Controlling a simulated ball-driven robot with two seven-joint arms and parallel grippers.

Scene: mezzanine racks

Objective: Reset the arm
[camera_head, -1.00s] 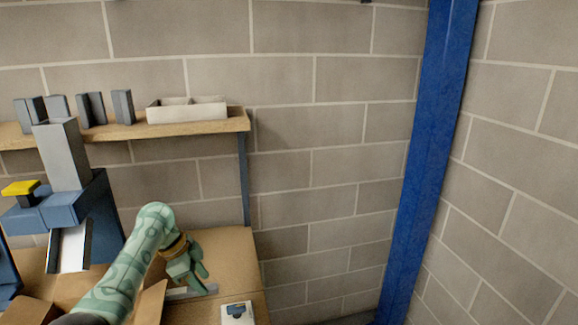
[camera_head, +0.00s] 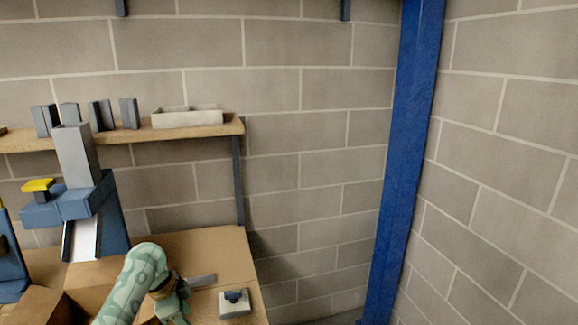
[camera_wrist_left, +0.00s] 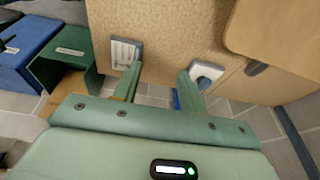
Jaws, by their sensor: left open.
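My left arm, with its green patterned sleeve, comes in low in the head view. My left gripper (camera_head: 174,302) is over the wooden bench (camera_head: 215,250), left of a white square block with a dark knob (camera_head: 236,303). In the left wrist view my left gripper (camera_wrist_left: 158,84) has its two fingers well apart, with nothing between them. My right gripper is not in view.
A blue device with a grey column (camera_head: 76,155) and yellow knob stands at left, near an open cardboard box (camera_head: 40,305). A wall shelf (camera_head: 150,132) holds grey blocks and a white tray (camera_head: 187,118). A blue post (camera_head: 400,170) stands right. The wrist view shows a green bin (camera_wrist_left: 66,62).

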